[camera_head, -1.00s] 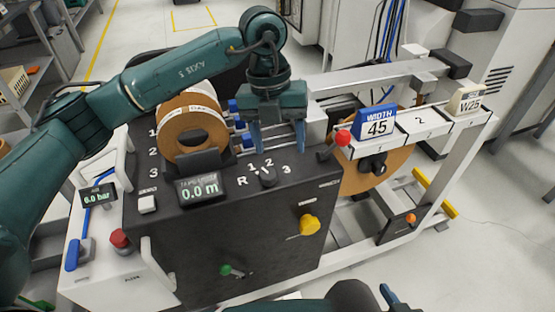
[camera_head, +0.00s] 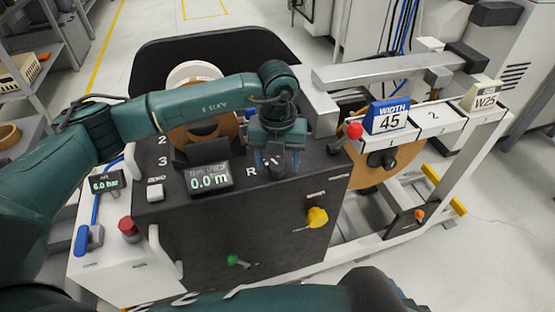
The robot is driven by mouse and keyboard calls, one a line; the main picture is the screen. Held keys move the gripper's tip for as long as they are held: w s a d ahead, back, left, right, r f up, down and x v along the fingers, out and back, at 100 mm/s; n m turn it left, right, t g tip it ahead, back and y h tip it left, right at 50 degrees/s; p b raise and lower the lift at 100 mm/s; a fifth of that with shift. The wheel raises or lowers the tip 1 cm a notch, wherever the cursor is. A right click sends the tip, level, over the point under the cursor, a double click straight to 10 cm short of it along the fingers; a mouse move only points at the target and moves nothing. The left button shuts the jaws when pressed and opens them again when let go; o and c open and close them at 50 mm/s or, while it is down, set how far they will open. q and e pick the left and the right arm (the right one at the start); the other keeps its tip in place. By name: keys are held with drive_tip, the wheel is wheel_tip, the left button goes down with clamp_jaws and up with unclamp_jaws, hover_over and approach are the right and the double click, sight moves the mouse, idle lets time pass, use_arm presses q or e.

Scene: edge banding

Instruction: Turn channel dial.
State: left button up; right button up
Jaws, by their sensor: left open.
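The channel dial (camera_head: 277,169) is a small dark knob on the black top panel of the machine, beside the white letter R; most of its numbers are hidden. My left gripper (camera_head: 278,165) points down over it, open, with one finger on each side of the dial. I cannot tell whether the fingers touch it. Of my right arm only dark links show at the bottom edge; its gripper is out of view.
The display reading 0.0 m (camera_head: 209,179) stands left of the dial. A red ball knob (camera_head: 354,131) and a blue WIDTH 45 block (camera_head: 388,117) are to the right. A yellow knob (camera_head: 317,217) and a green knob (camera_head: 234,260) are on the front face.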

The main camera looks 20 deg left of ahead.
use_arm(q)
drive_tip(key=shift+f, duration=0.2)
drive_tip(key=c, duration=1)
